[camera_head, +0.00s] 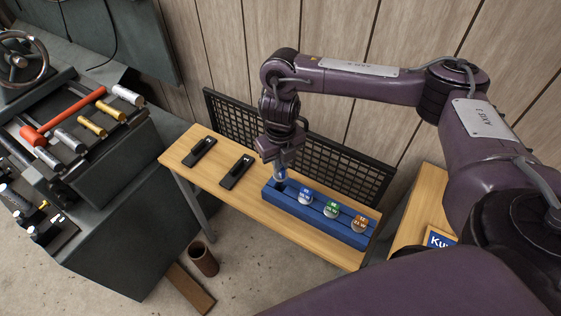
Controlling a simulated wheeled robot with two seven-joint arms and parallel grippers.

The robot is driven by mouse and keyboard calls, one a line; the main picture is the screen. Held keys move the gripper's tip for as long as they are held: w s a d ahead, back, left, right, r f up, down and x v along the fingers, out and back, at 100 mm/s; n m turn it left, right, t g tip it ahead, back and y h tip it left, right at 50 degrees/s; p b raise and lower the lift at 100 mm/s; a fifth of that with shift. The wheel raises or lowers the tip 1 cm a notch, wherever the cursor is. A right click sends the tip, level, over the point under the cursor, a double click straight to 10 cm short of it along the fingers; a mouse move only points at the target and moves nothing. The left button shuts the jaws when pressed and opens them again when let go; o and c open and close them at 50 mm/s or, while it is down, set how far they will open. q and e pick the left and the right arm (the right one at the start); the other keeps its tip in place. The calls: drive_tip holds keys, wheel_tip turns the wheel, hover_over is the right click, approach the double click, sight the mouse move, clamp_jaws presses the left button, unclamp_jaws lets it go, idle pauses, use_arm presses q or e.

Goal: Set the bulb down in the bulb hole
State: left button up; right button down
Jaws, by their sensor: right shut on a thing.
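A long blue bulb rack (317,218) lies on the right half of the narrow wooden table. My right gripper (281,170) points down over the rack's left end, shut on a small pale bulb (280,175). The bulb is mostly covered by the fingers, just above or at the leftmost hole; I cannot tell whether it touches the rack. Three capped bulbs stand in the rack to the right: a blue one (305,193), a green one (331,208) and an orange-brown one (359,222). My left gripper is not in view.
Two black holders (236,173) lie on the table's left part. A black mesh panel (325,155) stands behind the table. A dark workbench with a red hammer (62,115) is at left. A brown cup (203,259) stands on the floor. Bare wood lies in front of the rack.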

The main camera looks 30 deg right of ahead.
sight(281, 174)
drive_tip(key=shift+f+b, duration=1.45)
drive_tip(key=shift+f, duration=0.1)
drive_tip(key=shift+f+b, duration=0.6)
drive_tip(key=shift+f, duration=0.3)
drive_tip(key=c, duration=1.4)
unclamp_jaws()
drive_tip(key=shift+r, duration=0.1)
wheel_tip(281, 174, up, 8)
drive_tip(key=shift+f+p, duration=0.15)
drive_tip(key=shift+p, duration=0.8)
